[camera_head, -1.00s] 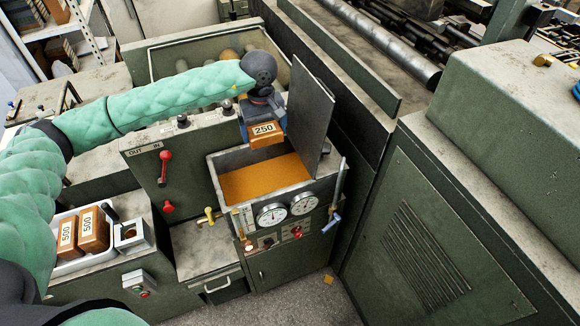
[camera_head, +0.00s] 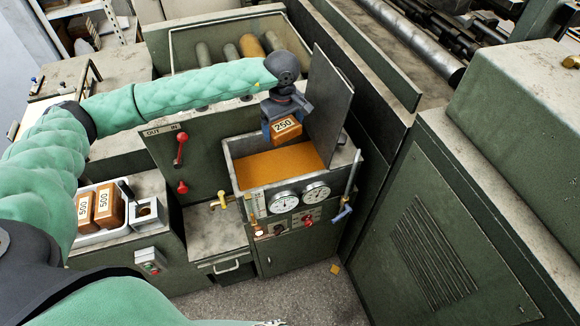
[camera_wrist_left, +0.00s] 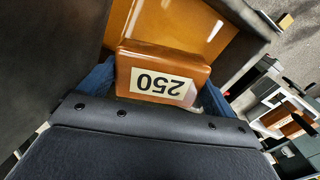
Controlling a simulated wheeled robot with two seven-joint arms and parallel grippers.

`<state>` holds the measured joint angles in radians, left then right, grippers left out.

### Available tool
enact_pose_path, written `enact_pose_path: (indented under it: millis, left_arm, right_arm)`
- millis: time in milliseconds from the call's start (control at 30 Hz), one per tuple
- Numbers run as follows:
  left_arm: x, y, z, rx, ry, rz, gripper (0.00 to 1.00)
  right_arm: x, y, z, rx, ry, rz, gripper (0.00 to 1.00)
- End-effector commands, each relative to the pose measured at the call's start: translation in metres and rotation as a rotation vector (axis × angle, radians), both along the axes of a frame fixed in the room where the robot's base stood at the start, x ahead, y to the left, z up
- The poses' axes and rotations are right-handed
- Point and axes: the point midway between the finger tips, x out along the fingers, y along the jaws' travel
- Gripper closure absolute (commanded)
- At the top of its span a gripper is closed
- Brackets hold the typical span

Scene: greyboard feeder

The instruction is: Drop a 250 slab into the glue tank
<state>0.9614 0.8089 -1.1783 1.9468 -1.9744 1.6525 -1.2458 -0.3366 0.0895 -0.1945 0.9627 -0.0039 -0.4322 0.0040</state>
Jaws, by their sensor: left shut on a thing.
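The brown 250 slab (camera_head: 286,130) is held in my left gripper (camera_head: 284,125), over the back part of the open glue tank (camera_head: 238,181). In the left wrist view, the slab (camera_wrist_left: 160,76) sits between the blue fingers of my left gripper (camera_wrist_left: 158,88), its white label facing the camera. The amber glue (camera_head: 280,170) fills the tank's floor and also shows beyond the slab in the left wrist view (camera_wrist_left: 190,25). The slab looks slightly tilted and above the glue; the exact gap cannot be told. My right gripper is not in view.
The raised tank lid (camera_head: 328,105) stands close to the right of my gripper. Two 500 slabs (camera_head: 97,207) sit in a white tray at left. A red-handled lever (camera_head: 180,150) stands left.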

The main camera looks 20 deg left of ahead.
Motion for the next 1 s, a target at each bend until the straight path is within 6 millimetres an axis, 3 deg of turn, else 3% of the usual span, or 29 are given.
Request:
enact_pose_path:
  millis: [233, 533, 567, 600, 1000]
  left_arm:
    - [0.000, 0.000, -0.020, -0.001, 0.000, 0.000, 0.40]
    - [0.000, 0.000, -0.023, -0.001, -0.001, -0.001, 0.40]
    - [0.000, 0.000, -0.023, -0.001, -0.001, -0.001, 0.05]
    - [0.000, 0.000, -0.023, -0.001, -0.001, -0.001, 0.00]
    - [0.001, 0.000, -0.014, -0.001, -0.003, -0.001, 0.00]
  right_arm:
    - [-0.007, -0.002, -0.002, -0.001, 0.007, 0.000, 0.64]
    - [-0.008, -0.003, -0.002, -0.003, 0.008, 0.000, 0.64]
    - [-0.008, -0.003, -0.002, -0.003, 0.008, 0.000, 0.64]
    - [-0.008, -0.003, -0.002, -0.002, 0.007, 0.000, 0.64]
    - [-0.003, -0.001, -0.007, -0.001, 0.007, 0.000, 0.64]
